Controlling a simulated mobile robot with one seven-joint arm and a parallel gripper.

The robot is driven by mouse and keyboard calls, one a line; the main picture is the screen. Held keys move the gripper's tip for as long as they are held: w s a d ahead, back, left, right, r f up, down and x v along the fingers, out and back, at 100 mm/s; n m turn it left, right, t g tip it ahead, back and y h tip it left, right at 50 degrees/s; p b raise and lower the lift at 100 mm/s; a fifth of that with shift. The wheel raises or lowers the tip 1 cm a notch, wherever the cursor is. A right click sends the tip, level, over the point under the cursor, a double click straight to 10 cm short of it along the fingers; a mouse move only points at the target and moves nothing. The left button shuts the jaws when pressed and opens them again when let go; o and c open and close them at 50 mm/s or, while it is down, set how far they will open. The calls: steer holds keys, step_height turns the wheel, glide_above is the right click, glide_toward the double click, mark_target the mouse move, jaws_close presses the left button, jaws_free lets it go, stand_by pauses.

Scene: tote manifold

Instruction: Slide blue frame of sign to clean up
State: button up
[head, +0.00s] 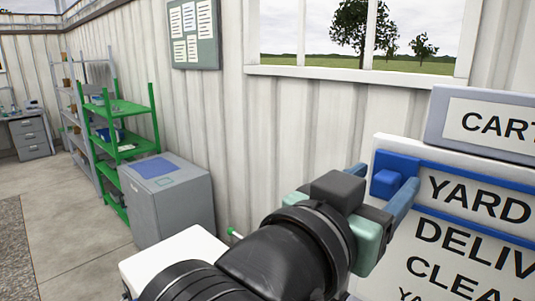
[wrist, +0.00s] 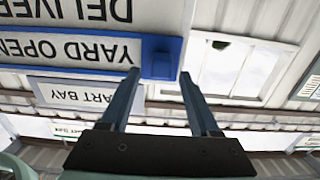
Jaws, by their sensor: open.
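The white sign board (head: 387,273) stands at the right of the head view, with the words DELIV and CLEA partly visible. The blue frame (head: 450,171) surrounds the YARD row, which reads YARD OPEN upside down in the wrist view (wrist: 62,71). A blue block-like knob (head: 385,184) sits at the frame's left end and also shows in the wrist view (wrist: 160,60). My gripper (head: 388,177) is open, with its fingers on either side of the knob. In the wrist view my gripper (wrist: 159,75) has its fingertips near the knob; contact is unclear.
A grey CART BAY plate (head: 485,125) tops the board. A grey cabinet (head: 173,205), a green shelf rack (head: 125,105) and a white surface (head: 170,258) stand to the left. A window (head: 310,35) is in the wall behind. The floor at far left is clear.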

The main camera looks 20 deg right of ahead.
steer(key=shift+w+d, duration=0.25)
steer(key=shift+d, duration=0.25)
jaws_close()
stand_by(1.2)
